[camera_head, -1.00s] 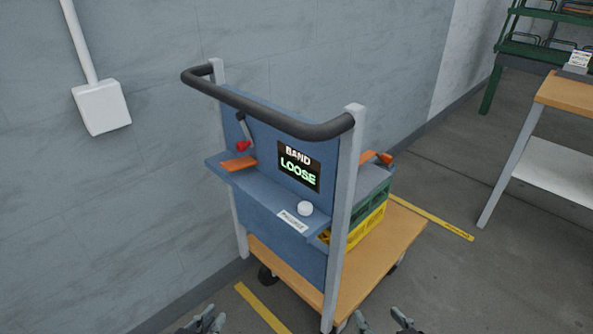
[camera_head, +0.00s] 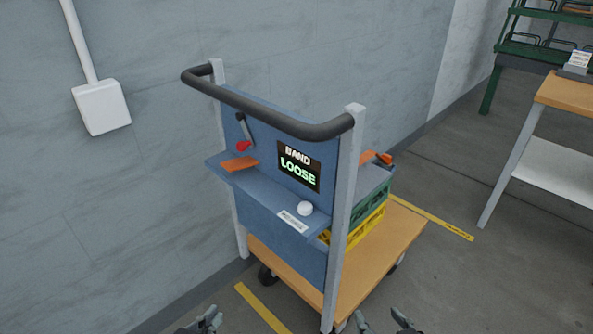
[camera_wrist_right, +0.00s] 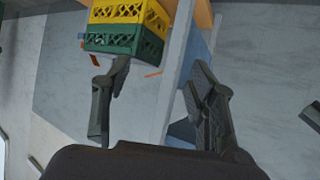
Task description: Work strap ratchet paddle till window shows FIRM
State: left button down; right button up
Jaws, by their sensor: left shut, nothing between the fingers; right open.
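The window (camera_head: 299,166) on the blue cart panel reads BAND LOOSE in the head view. To its left is a grey lever with a red end (camera_head: 243,146). An orange paddle-like piece (camera_head: 239,163) lies on the blue shelf below the lever; I cannot tell for sure which is the ratchet paddle. My left gripper (camera_head: 207,318) is shut and empty at the bottom edge, well apart from the cart panel. My right gripper (camera_head: 384,322) is open and empty at the bottom edge, right of the cart's post. Its spread fingers (camera_wrist_right: 160,88) show in the right wrist view.
The cart has a dark push bar (camera_head: 270,118), a white knob (camera_head: 305,208) on the shelf, and a wooden deck (camera_head: 400,240). Green crate (camera_head: 371,206) and yellow crate (camera_head: 366,228) are stacked behind the panel. A wall stands behind; a table (camera_head: 560,95) stands at right.

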jog(key=shift+c, duration=0.4)
grip_shut()
dwell(0.5)
dwell(1.2)
